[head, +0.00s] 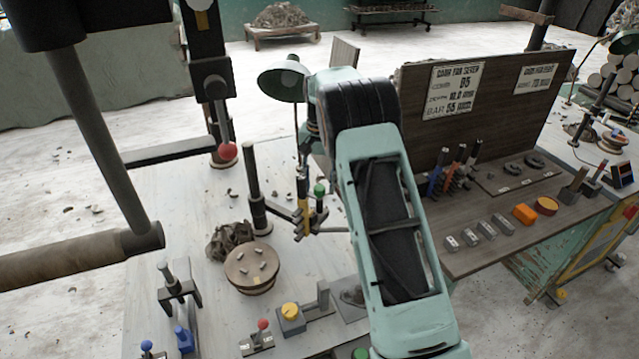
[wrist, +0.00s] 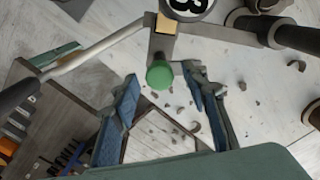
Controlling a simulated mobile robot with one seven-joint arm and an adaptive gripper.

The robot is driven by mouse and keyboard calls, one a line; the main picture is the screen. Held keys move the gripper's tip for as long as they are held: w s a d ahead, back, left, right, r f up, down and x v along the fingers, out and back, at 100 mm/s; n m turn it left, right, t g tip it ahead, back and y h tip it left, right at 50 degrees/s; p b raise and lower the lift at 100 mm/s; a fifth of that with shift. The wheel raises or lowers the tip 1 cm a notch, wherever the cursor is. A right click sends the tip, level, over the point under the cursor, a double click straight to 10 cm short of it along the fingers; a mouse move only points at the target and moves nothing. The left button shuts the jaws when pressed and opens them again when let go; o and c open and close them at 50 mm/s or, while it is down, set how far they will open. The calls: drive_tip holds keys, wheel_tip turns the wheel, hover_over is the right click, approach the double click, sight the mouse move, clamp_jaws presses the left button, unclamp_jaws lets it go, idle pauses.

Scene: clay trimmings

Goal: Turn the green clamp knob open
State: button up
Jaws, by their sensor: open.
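The green clamp knob (head: 319,189) is small and round. It sits beside an upright post with a yellow part (head: 303,212) on the work table, left of my arm. In the wrist view the green knob (wrist: 160,76) is at upper middle, on the end of a grey bracket. My gripper (wrist: 160,72) is open, with one blue-grey finger on each side of the knob. Gaps show between the knob and both fingers, so neither appears to touch it. I cannot tell the depth between fingertips and knob. In the head view my arm hides most of the gripper.
A dial gauge (wrist: 190,6) and a dark post (wrist: 290,35) stand close by the knob. A round wooden block (head: 252,268), a red-knobbed lever (head: 228,151) and a lamp (head: 283,78) surround the area. A dark panel (head: 480,100) rises at right. Clay trimmings litter the table.

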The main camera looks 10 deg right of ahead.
sight(319, 187)
wheel_tip(319, 187, up, 12)
idle(0.6)
drive_tip(key=shift+a+r, duration=0.1)
